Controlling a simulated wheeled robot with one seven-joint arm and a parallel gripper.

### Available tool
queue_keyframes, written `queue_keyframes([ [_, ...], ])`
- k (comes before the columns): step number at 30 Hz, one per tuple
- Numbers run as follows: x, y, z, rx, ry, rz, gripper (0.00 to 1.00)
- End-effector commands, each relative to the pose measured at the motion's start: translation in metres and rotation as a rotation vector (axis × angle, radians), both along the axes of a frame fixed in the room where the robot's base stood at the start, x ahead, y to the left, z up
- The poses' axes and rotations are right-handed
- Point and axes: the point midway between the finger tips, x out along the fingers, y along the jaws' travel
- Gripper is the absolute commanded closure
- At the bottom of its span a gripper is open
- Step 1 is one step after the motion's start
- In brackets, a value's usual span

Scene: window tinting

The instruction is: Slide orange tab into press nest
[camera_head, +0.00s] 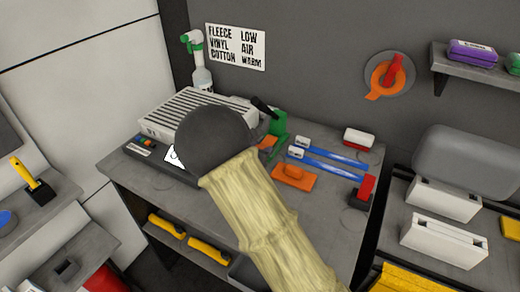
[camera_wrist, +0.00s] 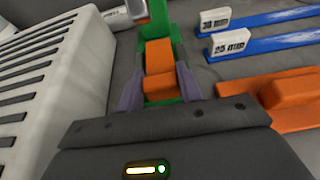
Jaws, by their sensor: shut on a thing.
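The orange tab (camera_wrist: 159,87) is between the two purple-grey fingers of my gripper (camera_wrist: 159,92) in the wrist view, and the gripper is shut on it. The tab points away from me towards the green press (camera_wrist: 160,25). Orange also shows farther up, within the green frame, and I cannot tell whether it is the same piece or how far the tab is inside the nest. In the head view the green press (camera_head: 278,123) stands on the bench, with a bit of orange (camera_head: 268,142) beside it. My arm hides my fingers there.
A white slatted unit (camera_head: 192,108) stands close on the left. An orange block with a raised grip (camera_head: 293,178) and blue strips with white labelled ends (camera_head: 335,158) lie to the right. A red-and-white block (camera_head: 359,139) is behind them. The front right bench top is mostly clear.

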Motion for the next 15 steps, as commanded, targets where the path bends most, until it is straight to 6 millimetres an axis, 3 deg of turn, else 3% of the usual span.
queue_keyframes([
  [1,-0.0022,0.0002,-0.0076,0.004,0.013,-0.001,0.86],
  [9,-0.0036,0.0003,-0.0109,0.006,0.02,-0.001,0.86],
  [10,-0.0038,0.0002,-0.0112,0.005,0.02,0.0,0.62],
  [13,-0.0043,0.0,-0.0121,0.005,0.022,-0.002,0.44],
  [15,-0.0045,-0.0001,-0.0127,0.006,0.022,-0.002,0.44],
])
